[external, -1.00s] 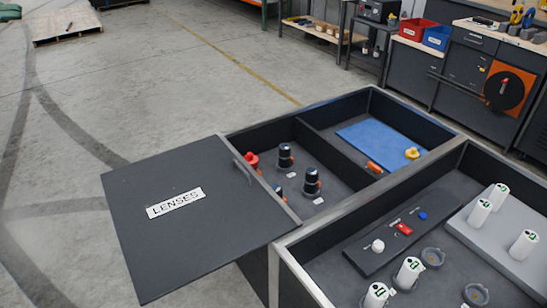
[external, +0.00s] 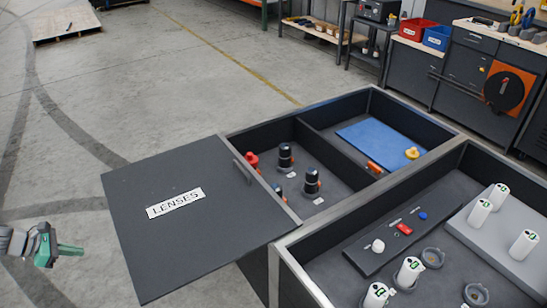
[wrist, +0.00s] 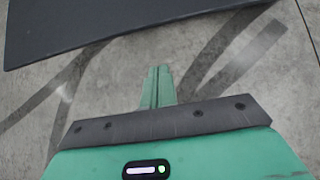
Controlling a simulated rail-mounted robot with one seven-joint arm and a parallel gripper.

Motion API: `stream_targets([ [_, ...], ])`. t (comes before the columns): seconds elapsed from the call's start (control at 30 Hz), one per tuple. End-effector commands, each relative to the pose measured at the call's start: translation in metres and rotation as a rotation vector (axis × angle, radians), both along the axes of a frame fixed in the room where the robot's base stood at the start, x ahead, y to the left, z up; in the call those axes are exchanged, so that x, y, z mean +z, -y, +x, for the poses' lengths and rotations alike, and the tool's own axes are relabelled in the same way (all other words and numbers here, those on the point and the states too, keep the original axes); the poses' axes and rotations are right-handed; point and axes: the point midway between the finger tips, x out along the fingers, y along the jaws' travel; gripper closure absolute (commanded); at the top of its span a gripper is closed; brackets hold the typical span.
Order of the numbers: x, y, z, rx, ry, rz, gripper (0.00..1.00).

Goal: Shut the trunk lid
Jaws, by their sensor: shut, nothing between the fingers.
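The trunk lid (external: 190,235) is a dark flat panel with a white "LENSES" label (external: 174,203) and a small handle (external: 243,170) near its right edge. It lies roughly level, sticking out to the left of the trunk (external: 272,135), whose inside is uncovered. In the trunk's left compartment stand several dark lens-like cylinders (external: 286,156) and a red knobbed piece (external: 252,160). My gripper (external: 80,250) is left of the lid, apart from it, with green fingers shut and empty. In the wrist view the shut fingers (wrist: 157,85) point toward the lid's dark edge (wrist: 110,25).
The trunk's right compartment holds a blue mat (external: 375,141) and a yellow knob (external: 412,153). A second open tote (external: 345,225) at the right holds white bottles (external: 523,244) and a small control panel. Bare floor (external: 110,110) lies left and behind. Workbenches stand at the back right.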

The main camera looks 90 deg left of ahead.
Motion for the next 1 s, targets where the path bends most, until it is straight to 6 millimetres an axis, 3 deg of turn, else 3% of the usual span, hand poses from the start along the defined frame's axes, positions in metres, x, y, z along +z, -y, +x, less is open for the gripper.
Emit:
stream_targets([
  [0.03,-0.014,-0.005,0.007,0.002,0.0,-0.001,1.0],
  [0.3,-0.055,-0.029,0.041,0.003,0.002,-0.002,1.0],
  [0.6,-0.05,-0.05,0.071,0.001,0.002,-0.002,1.0],
  [1.0,-0.049,-0.052,0.073,0.001,0.003,-0.002,1.0],
])
